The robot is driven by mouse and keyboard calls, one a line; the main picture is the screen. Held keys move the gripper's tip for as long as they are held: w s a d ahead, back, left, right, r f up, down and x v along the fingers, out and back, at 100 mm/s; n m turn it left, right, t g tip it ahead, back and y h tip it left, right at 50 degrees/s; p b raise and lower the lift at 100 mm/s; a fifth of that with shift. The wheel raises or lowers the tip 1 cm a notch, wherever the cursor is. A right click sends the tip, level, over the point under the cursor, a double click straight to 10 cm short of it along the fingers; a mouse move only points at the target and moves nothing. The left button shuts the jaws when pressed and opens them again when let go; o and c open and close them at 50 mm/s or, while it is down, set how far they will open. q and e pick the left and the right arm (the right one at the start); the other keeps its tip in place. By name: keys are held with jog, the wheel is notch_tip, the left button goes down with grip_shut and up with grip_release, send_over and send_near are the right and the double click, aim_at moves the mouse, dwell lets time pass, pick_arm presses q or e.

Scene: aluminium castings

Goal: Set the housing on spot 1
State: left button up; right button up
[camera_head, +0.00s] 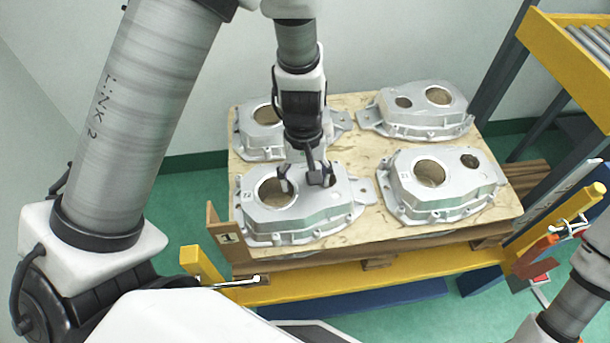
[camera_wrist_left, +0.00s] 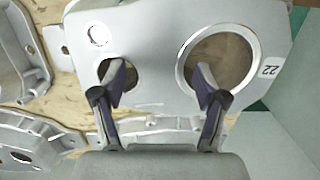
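A grey cast housing (camera_head: 315,217) lies at the front left of the wooden pallet board (camera_head: 375,224). It has a large round hole and a smaller one; the left wrist view shows the housing (camera_wrist_left: 150,35) with a "22" label. My left gripper (camera_head: 307,180) points down over it, fingers apart. In the left wrist view the gripper (camera_wrist_left: 160,85) has one finger over each hole, with the bridge between the holes untouched. How deep the fingertips reach is unclear. My right gripper is out of view.
Other housings lie at the back left (camera_head: 250,137), back right (camera_head: 420,112) and front right (camera_head: 447,195) of the board. A yellow rail (camera_head: 400,281) runs along the front. A yellow roller conveyor (camera_head: 565,45) stands at the right. The wall is close behind.

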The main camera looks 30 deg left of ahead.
aim_at(304, 179)
pick_arm(q)
jog(key=shift+r, duration=0.1)
notch_tip(304, 179, up, 12)
jog(key=w+p, duration=0.1)
jog(key=p, duration=0.2)
jog(key=shift+a, duration=0.45)
